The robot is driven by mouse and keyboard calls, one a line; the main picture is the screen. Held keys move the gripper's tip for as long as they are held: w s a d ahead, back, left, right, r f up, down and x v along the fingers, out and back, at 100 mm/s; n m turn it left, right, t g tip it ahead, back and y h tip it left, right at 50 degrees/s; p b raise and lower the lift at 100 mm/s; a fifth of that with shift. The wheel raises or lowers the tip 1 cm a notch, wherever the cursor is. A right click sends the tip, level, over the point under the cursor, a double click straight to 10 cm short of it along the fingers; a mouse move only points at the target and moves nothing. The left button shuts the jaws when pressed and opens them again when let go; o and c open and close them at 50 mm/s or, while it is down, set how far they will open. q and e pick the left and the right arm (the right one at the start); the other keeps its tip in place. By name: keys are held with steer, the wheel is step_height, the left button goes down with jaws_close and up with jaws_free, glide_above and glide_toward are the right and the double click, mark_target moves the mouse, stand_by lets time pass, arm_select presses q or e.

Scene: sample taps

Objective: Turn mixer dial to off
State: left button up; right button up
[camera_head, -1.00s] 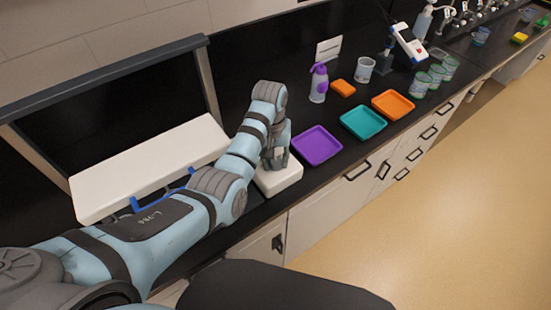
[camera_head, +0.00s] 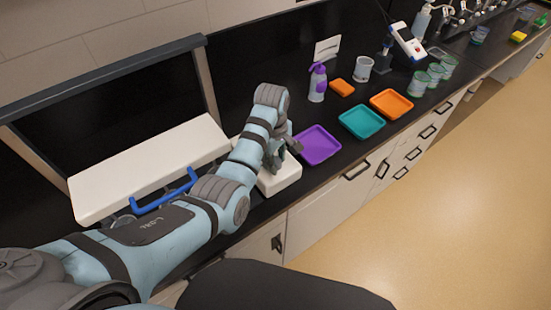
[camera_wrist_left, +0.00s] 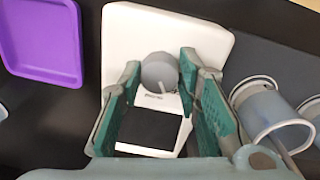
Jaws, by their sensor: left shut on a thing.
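The mixer (camera_head: 284,183) is a low white box near the counter's front edge, partly hidden by my left arm. In the left wrist view the mixer (camera_wrist_left: 215,45) shows a round grey dial (camera_wrist_left: 158,72) with a pale pointer slanting toward the lower right, and a black square plate (camera_wrist_left: 150,128). My left gripper (camera_head: 283,155) is over the mixer. In the wrist view its green-padded fingers (camera_wrist_left: 160,68) stand on either side of the dial, shut on it; the exact contact is hard to see. The dial is hidden in the head view. My right gripper is not in view.
Purple (camera_head: 318,145), teal (camera_head: 362,122) and orange (camera_head: 392,104) trays lie right of the mixer. A purple-topped bottle (camera_head: 317,84) stands behind. Clear beakers (camera_wrist_left: 272,108) sit close beside the mixer. A white panel with a blue handle (camera_head: 165,192) is at left.

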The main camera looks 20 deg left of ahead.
arm_select(q)
steer(key=n, duration=0.5)
steer(key=shift+s+f, duration=0.1)
steer(key=shift+f, duration=0.1)
stand_by(0.3)
steer(key=shift+c, duration=0.2)
steer(key=o, duration=1.2)
steer(key=shift+r, duration=0.1)
steer(key=shift+r, duration=0.1)
step_height(320, 180, up, 7)
steer(key=shift+s+r, duration=0.15)
